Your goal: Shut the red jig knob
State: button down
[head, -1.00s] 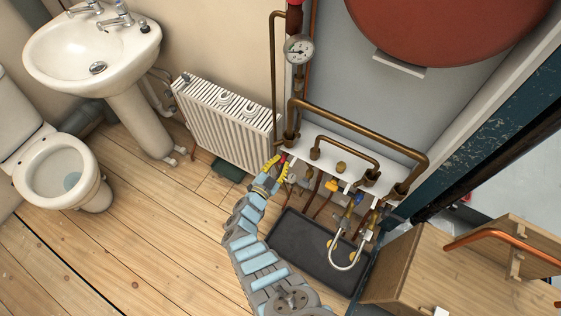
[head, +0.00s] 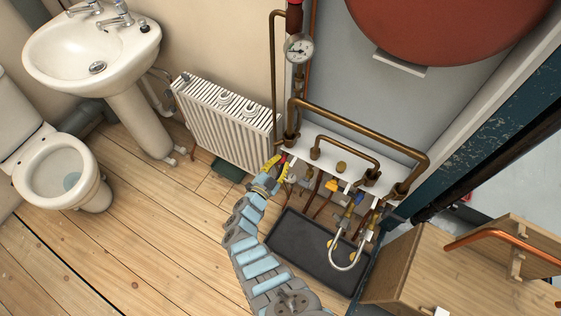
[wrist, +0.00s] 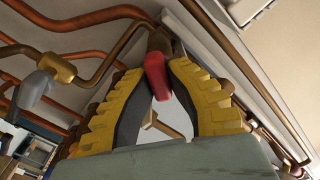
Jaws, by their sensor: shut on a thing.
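The red jig knob (wrist: 157,76) shows in the wrist view between the two yellow-and-black fingers of my gripper (wrist: 160,85). The fingers are closed on it, one on each side, near their tips. The knob sits just below a brown pipe fitting, and part of it is hidden by the fingers. In the head view my gripper (head: 273,166) is at the left end of the white pipe jig (head: 330,167), with a small bit of the red knob (head: 283,158) showing at its tips.
A yellow knob (head: 331,186) and several copper pipes hang under the jig to the right. A dark tray (head: 310,252) lies on the floor below. The white radiator (head: 225,120) stands close on the left. A wooden box (head: 440,270) is at the lower right.

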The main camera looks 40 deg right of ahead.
jog(key=shift+m, duration=0.3)
jog(key=m+b, duration=0.4)
jog(key=shift+s+d+f, duration=0.1)
jog(key=shift+s+f, duration=0.1)
jog(key=shift+f, duration=0.15)
jog(key=m+b, duration=0.4)
jog(key=shift+m, duration=0.3)
jog(key=shift+m+b, duration=0.85)
jog(key=shift+m, duration=0.15)
jog(key=shift+w+r, duration=0.1)
jog(key=shift+r, duration=0.05)
jog(key=c, duration=1)
grip_release()
jog(key=shift+d, duration=0.15)
jog(key=shift+a, duration=0.2)
